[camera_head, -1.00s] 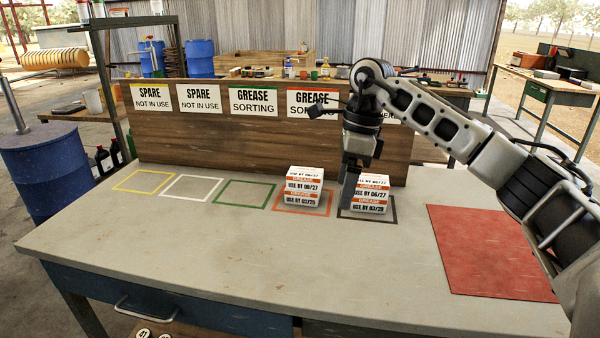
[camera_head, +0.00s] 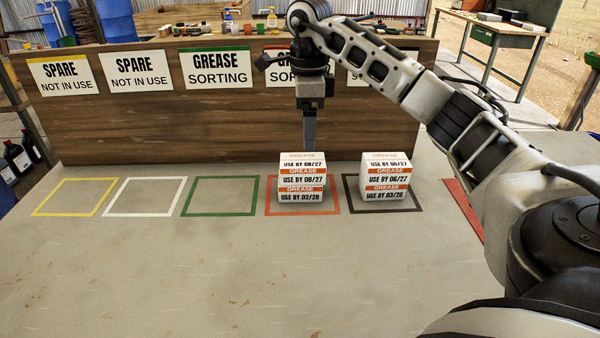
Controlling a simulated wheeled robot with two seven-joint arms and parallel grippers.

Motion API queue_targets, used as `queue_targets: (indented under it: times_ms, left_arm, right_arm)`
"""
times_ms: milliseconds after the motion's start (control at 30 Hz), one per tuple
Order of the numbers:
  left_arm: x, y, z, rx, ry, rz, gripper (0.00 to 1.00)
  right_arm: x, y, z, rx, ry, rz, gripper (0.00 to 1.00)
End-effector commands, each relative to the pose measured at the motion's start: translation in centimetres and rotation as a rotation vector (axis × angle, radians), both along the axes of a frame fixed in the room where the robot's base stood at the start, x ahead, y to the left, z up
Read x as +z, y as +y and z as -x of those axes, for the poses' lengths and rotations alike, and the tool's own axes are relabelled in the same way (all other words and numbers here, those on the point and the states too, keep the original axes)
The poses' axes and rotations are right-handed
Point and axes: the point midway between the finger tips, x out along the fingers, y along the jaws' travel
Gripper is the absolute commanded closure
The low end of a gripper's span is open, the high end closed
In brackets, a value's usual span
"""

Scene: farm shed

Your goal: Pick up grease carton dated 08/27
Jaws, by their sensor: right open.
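A white-and-orange grease carton reading USE BY 08/27 (camera_head: 302,178) is the upper one of a stack in the red outline. My left gripper is not in view.
Green (camera_head: 219,213), white (camera_head: 144,213) and yellow (camera_head: 73,213) outlines are empty. A wooden board (camera_head: 150,122) with signs stands behind.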

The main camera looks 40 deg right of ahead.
Motion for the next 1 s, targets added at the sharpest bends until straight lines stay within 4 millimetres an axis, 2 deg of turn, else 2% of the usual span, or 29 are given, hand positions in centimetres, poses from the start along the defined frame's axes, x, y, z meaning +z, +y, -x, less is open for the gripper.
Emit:
queue_targets:
  times_ms: [100,433,700,1000]
  left_arm:
    - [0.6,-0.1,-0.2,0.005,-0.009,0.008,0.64]
    - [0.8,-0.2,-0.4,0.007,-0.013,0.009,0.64]
    - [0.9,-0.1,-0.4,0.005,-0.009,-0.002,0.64]
    - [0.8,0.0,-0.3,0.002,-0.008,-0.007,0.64]
  right_arm:
    - [-2.2,0.0,0.1,-0.001,0.003,0.001,0.20]
    - [-4.9,0.2,-0.2,0.000,0.002,0.001,0.20]
    - [-8.6,0.7,-0.5,-0.001,0.001,-0.001,0.20]
    - [-9.1,0.7,-0.6,0.000,-0.001,0.000,0.20]
